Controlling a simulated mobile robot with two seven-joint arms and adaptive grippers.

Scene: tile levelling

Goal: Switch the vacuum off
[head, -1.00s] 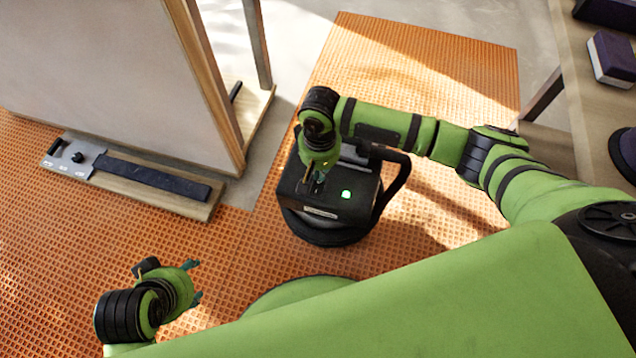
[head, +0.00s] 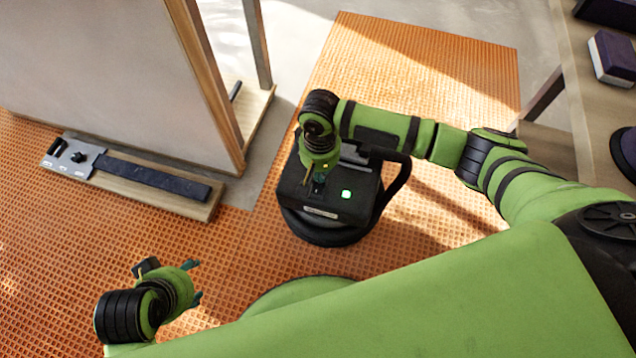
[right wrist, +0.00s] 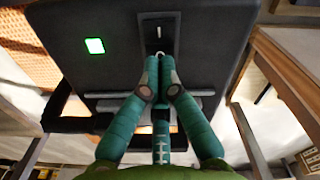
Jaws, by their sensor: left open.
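The vacuum (head: 352,208) is a black box on a round base with a black handle, standing on the orange mat. Its square light is lit green; it also shows in the right wrist view (right wrist: 94,46). A dark switch plate (right wrist: 160,28) with a white mark is on the same face. My right gripper (right wrist: 159,60) has its fingertips together at the plate's lower edge, by a small metal-looking tip that they partly hide. I cannot tell whether they touch it. My left gripper (head: 197,282) is open and empty above the mat, well left of the vacuum.
A large pale panel (head: 110,70) in a wooden frame stands left of the vacuum. A wooden board (head: 180,193) with a black strip and metal plate lies before it. A wooden table (head: 590,110) with dark blocks is at the right. Open mat (head: 230,240) lies between my grippers.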

